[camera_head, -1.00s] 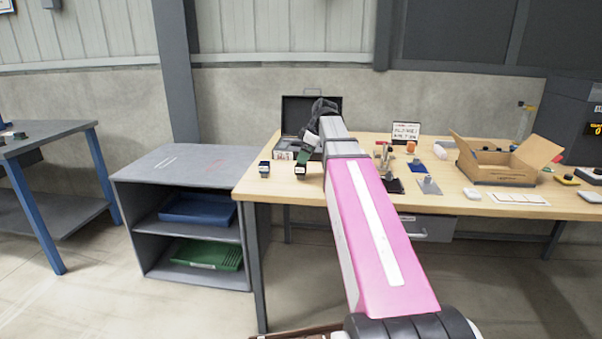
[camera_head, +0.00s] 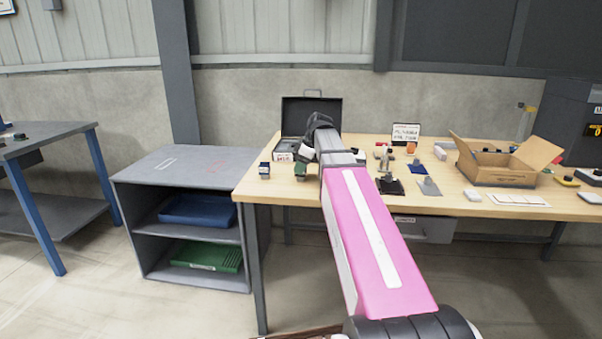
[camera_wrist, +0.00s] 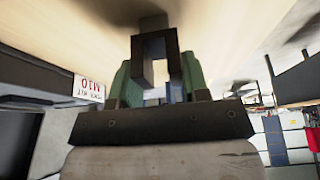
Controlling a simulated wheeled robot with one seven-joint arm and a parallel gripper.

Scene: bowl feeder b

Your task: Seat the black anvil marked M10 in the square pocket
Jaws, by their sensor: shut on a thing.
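My gripper (camera_wrist: 155,85) has green fingers and is shut on a dark squarish piece with an open middle, which I take for the black anvil (camera_wrist: 141,72). No M10 mark is readable on it. In the head view my gripper (camera_head: 301,170) is small, at the left end of the wooden bench, in front of an open black case (camera_head: 311,108). The anvil is too small to make out there. The square pocket cannot be made out; my arm covers part of the case.
A small blue and dark block (camera_head: 264,170) stands left of my gripper on the bench (camera_head: 460,205). A stand on a dark base (camera_head: 390,186), grey and blue plates, and an open cardboard box (camera_head: 497,165) are to the right. A grey shelf unit (camera_head: 180,165) adjoins the left end.

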